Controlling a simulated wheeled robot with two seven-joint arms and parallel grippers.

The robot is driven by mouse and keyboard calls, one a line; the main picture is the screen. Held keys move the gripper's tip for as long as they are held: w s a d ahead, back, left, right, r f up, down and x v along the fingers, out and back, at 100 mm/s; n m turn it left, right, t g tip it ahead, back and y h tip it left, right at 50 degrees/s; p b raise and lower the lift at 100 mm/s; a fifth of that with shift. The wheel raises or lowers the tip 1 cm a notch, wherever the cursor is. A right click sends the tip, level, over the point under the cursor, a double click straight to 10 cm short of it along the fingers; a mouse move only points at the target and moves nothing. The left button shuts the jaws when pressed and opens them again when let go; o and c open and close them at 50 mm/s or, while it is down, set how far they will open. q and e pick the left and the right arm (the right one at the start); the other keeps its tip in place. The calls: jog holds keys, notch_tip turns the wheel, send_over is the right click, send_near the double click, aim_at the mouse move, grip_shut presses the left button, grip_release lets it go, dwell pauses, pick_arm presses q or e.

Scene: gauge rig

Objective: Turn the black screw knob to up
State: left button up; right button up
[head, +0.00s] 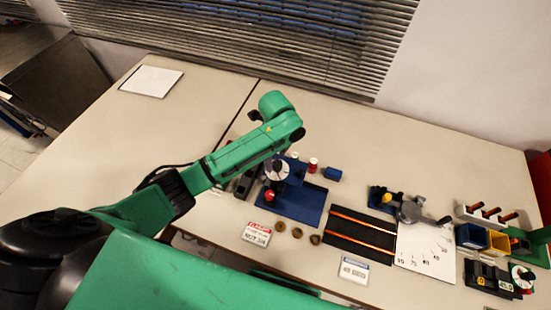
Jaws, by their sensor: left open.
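A small gauge rig stands on the table near the middle, with a white round dial (277,170), a red ball knob (269,196) and a dark blue base plate (304,206). My left arm reaches over the rig from the left. My left gripper (284,157) is open just below the green wrist, close above the dial; its fingers are mostly hidden by the wrist and are small. I cannot clearly make out the black screw knob; it may be behind my wrist. My right gripper is not in view.
A label card (257,233) and several brass rings (297,233) lie in front of the rig. A black mat with orange strips (362,230), a second stand (411,210) and coloured bins (470,236) are to the right. The table behind the rig is mostly clear.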

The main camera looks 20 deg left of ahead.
pick_arm(q)
jog(key=shift+f, duration=0.5)
jog(key=shift+d+f, duration=0.2)
jog(key=shift+f, duration=0.05)
jog(key=shift+d, duration=0.2)
jog(key=shift+c, duration=0.9)
jog(key=shift+a, duration=0.15)
grip_shut()
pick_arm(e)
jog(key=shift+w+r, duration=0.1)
